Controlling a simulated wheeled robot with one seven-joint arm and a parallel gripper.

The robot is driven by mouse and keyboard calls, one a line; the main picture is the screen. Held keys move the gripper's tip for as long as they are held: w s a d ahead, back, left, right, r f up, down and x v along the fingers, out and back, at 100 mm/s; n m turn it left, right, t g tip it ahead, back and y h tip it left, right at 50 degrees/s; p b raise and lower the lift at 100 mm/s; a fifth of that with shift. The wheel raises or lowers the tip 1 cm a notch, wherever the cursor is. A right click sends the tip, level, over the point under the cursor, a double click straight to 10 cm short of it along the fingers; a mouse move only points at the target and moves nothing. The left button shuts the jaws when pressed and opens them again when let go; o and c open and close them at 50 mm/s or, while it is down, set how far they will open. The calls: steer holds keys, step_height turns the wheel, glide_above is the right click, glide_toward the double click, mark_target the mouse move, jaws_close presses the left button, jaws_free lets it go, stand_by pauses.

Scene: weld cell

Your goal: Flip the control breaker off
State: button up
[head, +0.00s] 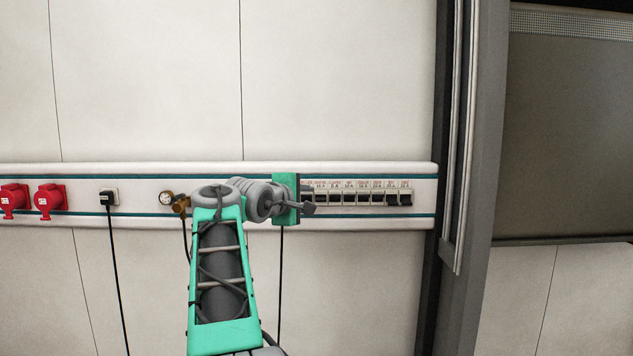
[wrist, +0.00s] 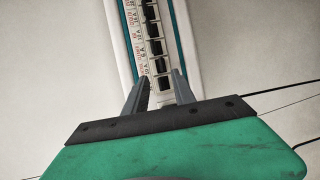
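A row of several breakers (head: 363,198) with dark switches sits in the wall rail. A dark switch (wrist: 165,83) shows between the fingertips. I cannot tell whether the fingers touch it.
The wall rail (head: 80,220) also carries red sockets (head: 48,200), a black plug (head: 107,200) with a hanging cable, and a gauge (head: 166,198) with a brass fitting. A dark frame post (head: 470,150) stands right of the rail. The wall above is bare.

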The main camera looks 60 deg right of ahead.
mark_target(319, 200)
steer(key=p+x, duration=0.2)
steer(key=x, duration=0.4)
steer(key=shift+d+f, duration=0.1)
steer(key=shift+d, duration=0.05)
steer(key=shift+w+d+f, duration=0.15)
steer(key=shift+d+f, duration=0.1)
steer(key=shift+d, duration=0.2)
steer(key=shift+c, duration=0.5)
